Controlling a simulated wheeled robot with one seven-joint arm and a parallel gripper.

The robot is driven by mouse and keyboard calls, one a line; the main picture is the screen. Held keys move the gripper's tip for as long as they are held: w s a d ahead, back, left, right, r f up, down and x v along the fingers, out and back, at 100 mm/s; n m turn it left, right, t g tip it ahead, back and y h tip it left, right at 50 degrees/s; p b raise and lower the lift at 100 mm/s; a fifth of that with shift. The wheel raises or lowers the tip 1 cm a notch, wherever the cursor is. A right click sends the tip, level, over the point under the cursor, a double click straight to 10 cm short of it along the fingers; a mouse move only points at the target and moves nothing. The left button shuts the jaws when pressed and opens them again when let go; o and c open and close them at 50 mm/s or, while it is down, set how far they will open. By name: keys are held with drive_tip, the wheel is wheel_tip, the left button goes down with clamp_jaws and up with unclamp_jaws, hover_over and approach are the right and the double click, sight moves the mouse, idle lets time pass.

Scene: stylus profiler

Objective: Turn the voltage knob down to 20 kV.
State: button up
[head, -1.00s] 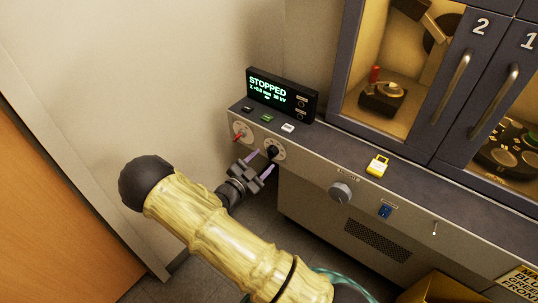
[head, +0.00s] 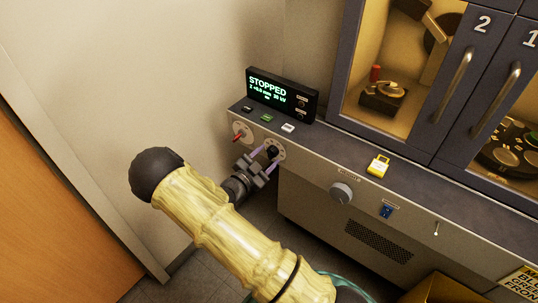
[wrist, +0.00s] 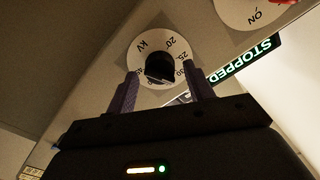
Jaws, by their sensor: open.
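The voltage knob (head: 273,152) is a black knob on a round white dial on the machine's front panel. In the wrist view the knob (wrist: 160,68) sits on a dial marked kV, with 20, 25 and further numbers around its rim. Its exact pointer setting is hard to read. My gripper (head: 266,160) is open in front of the dial. In the wrist view its purple fingers (wrist: 162,82) stand on either side of the knob, with visible gaps. Whether the fingertips reach knob depth is unclear.
The display (head: 281,94) reads STOPPED, with a small kV line below. A red switch (head: 241,134) is left of the knob. Several buttons, including a green one (head: 266,117), lie on the ledge above.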

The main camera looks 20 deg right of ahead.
drive_tip(key=c, duration=1)
drive_tip(key=n+p, duration=0.1)
drive_tip(key=n, duration=0.1)
drive_tip(key=shift+r+n, duration=0.15)
drive_tip(key=shift+n, duration=0.25)
drive_tip(key=n+p, duration=0.2)
drive_tip(key=n, duration=0.3)
drive_tip(key=shift+n+p, duration=0.3)
drive_tip(key=shift+n, duration=0.4)
drive_tip(key=n+p, duration=0.1)
drive_tip(key=n, duration=0.3)
drive_tip(key=shift+n+p, duration=0.3)
drive_tip(key=n, duration=0.4)
drive_tip(key=shift+p, duration=0.4)
drive_tip(key=o, duration=1.1)
drive_tip(key=shift+c, duration=0.2)
